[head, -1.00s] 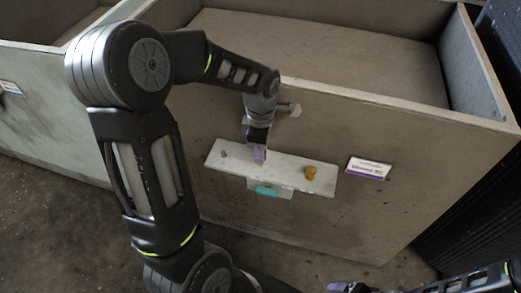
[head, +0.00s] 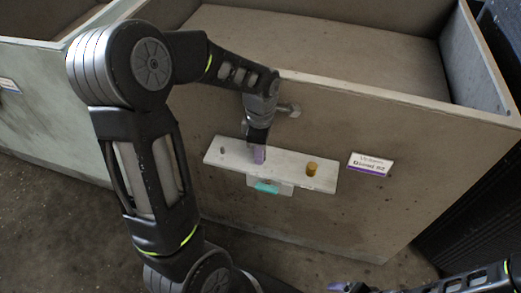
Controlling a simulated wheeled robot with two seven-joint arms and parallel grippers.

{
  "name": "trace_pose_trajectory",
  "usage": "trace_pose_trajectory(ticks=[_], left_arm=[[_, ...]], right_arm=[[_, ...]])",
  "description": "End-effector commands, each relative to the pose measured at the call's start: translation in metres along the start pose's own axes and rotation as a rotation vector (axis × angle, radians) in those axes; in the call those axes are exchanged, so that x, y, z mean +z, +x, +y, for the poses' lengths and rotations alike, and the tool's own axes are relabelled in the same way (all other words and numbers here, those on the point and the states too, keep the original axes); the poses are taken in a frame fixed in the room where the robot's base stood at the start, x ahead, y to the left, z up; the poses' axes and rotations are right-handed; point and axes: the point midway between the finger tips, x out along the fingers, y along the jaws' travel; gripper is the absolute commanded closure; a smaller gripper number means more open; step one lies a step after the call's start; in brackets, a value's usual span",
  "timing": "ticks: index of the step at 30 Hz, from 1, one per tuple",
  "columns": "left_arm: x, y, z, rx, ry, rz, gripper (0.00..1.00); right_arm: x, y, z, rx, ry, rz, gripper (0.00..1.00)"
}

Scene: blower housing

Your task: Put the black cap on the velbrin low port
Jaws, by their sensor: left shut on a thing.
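A pale plate (head: 285,172) is mounted on the front of a grey-brown box. It bears a grey stub (head: 222,151) at its left and a yellow-gold cap or plug (head: 312,168) at its right. My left gripper (head: 259,155) points down at the plate's middle, between these two, with its purple fingertips at or just above the plate. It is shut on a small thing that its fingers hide. I cannot make out a black cap or a port under the fingers. My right gripper (head: 342,287) shows only partly at the bottom edge; its jaws are unclear.
A teal piece (head: 267,187) sits on a bracket below the plate. A bolt-like grey fitting (head: 291,110) sticks out behind my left gripper. The open box (head: 330,225) fills the middle.

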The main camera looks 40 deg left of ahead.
Motion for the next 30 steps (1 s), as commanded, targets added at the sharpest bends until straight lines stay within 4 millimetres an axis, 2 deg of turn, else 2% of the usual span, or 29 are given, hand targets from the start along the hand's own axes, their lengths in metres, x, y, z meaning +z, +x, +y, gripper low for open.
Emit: trace_pose_trajectory(ticks=[11,12,18,21,30], left_arm=[[0.0000,0.0100,0.0000,0.000,0.000,0.000,1.00],[0.0000,0.0093,0.0000,0.000,0.000,0.000,0.72],[0.0000,0.0089,0.0000,0.000,0.000,0.000,0.56],[0.0000,0.0089,0.0000,0.000,0.000,0.000,0.49],[0.0000,0.0068,0.0003,0.001,0.000,0.000,0.49]], right_arm=[[0.0001,0.0078,0.0030,0.000,0.000,0.000,0.16],[0.0001,0.0072,0.0028,0.000,0.000,0.000,0.16],[0.0000,0.0069,0.0027,0.000,0.000,0.000,0.16],[0.0000,0.0069,0.0027,0.000,0.000,0.000,0.16],[-0.0001,0.0067,0.0028,0.000,-0.001,0.000,0.16]])
